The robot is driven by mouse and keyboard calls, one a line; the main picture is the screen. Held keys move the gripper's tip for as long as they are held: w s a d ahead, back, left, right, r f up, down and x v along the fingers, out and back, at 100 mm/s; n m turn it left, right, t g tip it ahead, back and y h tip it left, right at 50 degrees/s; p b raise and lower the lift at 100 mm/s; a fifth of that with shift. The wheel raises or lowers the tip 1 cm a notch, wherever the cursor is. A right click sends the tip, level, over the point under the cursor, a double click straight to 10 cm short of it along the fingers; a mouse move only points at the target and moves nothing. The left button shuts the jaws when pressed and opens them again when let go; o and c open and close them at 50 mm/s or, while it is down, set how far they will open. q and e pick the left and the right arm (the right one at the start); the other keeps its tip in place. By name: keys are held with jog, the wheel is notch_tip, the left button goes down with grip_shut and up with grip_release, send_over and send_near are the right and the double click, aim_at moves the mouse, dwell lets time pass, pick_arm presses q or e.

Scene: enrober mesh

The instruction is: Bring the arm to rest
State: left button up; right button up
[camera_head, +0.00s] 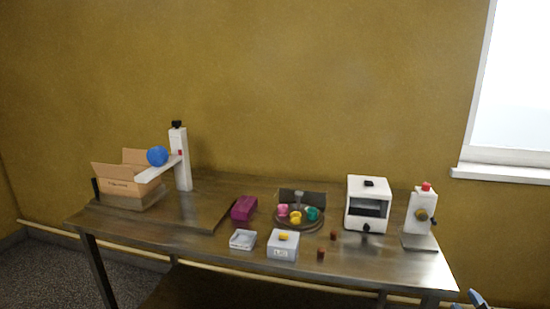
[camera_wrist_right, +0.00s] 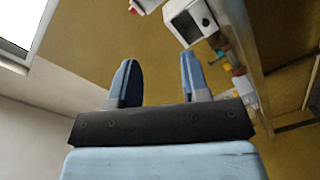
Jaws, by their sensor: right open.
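My right gripper (camera_wrist_right: 157,82) is open, with its two blue fingers apart and nothing between them. In the head view only a small blue part of it (camera_head: 476,299) shows at the bottom right edge, off the right front corner of the metal table (camera_head: 195,210). It is apart from the table and everything on it. My left gripper is in neither view.
The table holds a cardboard box (camera_head: 118,180), a white stand with a blue ball (camera_head: 157,156), a purple block (camera_head: 243,208), a round tray with coloured cups (camera_head: 297,217), a white oven-like box (camera_head: 368,205) and a white dispenser (camera_head: 420,213). A window (camera_head: 515,90) is at right.

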jog(key=s+a+f+m+g+y, duration=0.3)
jog(key=s+a+f, duration=0.4)
jog(key=a+f, duration=0.45)
jog(key=s+a+f+m+g+y, duration=0.4)
jog(key=s+a+f, duration=0.6)
jog(key=s+a, duration=0.3)
pick_arm(q)
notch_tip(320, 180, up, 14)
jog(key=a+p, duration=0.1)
jog(key=p, duration=1.4)
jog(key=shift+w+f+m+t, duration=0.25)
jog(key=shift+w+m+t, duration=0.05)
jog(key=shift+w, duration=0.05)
pick_arm(e)
notch_tip(320, 180, up, 13)
jog(key=s+d, duration=0.1)
jog(key=s, duration=0.1)
jog(key=shift+d+t, duration=0.3)
jog(key=shift+t, duration=0.1)
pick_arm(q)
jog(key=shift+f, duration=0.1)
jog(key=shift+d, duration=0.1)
pick_arm(e)
jog(key=shift+w, duration=0.1)
